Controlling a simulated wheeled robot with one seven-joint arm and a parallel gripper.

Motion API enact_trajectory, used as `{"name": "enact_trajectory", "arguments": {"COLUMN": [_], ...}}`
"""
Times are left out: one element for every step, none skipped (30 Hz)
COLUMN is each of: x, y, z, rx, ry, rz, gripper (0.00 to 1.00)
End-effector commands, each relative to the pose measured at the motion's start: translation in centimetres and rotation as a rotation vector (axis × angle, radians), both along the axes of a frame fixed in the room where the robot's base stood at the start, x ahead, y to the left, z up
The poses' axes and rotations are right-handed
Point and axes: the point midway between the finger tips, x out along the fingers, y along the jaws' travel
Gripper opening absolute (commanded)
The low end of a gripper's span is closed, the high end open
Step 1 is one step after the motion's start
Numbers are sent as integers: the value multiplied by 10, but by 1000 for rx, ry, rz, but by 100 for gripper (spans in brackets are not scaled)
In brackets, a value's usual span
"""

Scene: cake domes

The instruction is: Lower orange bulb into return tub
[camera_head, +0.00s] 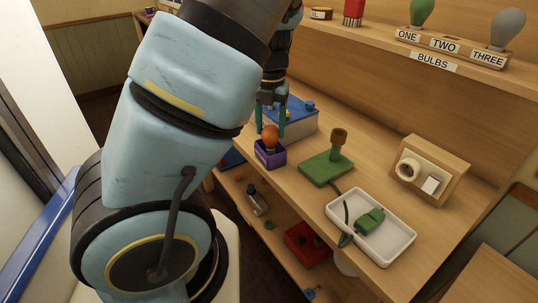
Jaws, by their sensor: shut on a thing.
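The orange bulb (270,137) is upright, its round end up, between the fingertips of my gripper (270,129). My gripper points down and is shut on the bulb. A small purple open-topped tub (270,159) stands on the wooden bench directly below. The bulb's lower part is at the tub's opening, inside its rim as seen from here. I cannot tell whether the bulb touches the tub's floor.
A grey box with a blue top (301,125) stands close behind the tub. A green base with a brown socket (325,168) is to the right, then a white tray (393,245) and a wooden socket box (433,170). A shelf holds green (421,11) and grey (508,27) bulbs.

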Motion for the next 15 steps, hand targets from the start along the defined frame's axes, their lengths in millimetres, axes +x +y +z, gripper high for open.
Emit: {"name": "enact_trajectory", "arguments": {"x": [0, 0, 0, 0, 0, 0, 0, 0, 0, 0, 0, 0, 0, 0, 0], "y": [0, 0, 0, 0, 0, 0, 0, 0, 0, 0, 0, 0, 0, 0, 0], "z": [-1, -2, -2, -3, -3, -4, -4, -4, -5, -5, -6, -6, -7, -7, -8], "rx": [0, 0, 0, 0, 0, 0, 0, 0, 0, 0, 0, 0, 0, 0, 0], "ry": [0, 0, 0, 0, 0, 0, 0, 0, 0, 0, 0, 0, 0, 0, 0], "rz": [0, 0, 0, 0, 0, 0, 0, 0, 0, 0, 0, 0, 0, 0, 0], "gripper": [0, 0, 0, 0, 0, 0, 0, 0, 0, 0, 0, 0, 0, 0, 0]}}
